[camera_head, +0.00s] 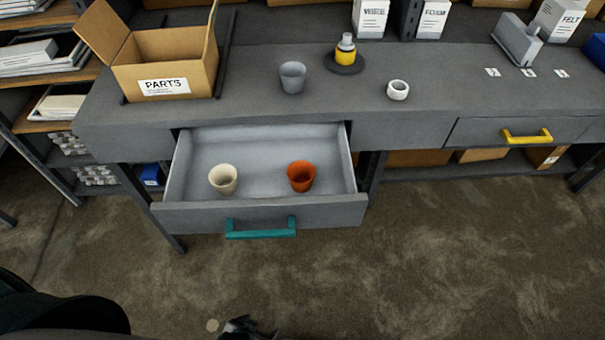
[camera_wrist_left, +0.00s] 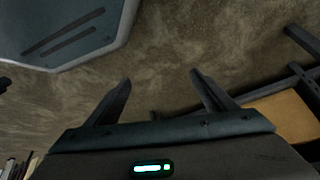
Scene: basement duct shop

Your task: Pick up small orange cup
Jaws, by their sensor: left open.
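The small orange cup (camera_head: 301,176) stands upright in the open drawer (camera_head: 265,215), right of its middle. A cream cup (camera_head: 223,179) stands upright to its left, apart from it. My left gripper (camera_head: 240,327) shows only as a dark tip at the bottom edge of the head view, well below and in front of the drawer. In the left wrist view my left gripper (camera_wrist_left: 160,85) has its two fingers spread wide with only brown floor between them. No cup shows in that view. My right gripper is not in view.
The grey bench (camera_head: 330,100) above the drawer holds a cardboard parts box (camera_head: 160,60), a grey cup (camera_head: 292,77), a yellow bottle (camera_head: 345,52) and a white ring-shaped piece (camera_head: 398,90). A second drawer (camera_head: 520,132) at the right is shut. The floor (camera_head: 420,270) in front is clear.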

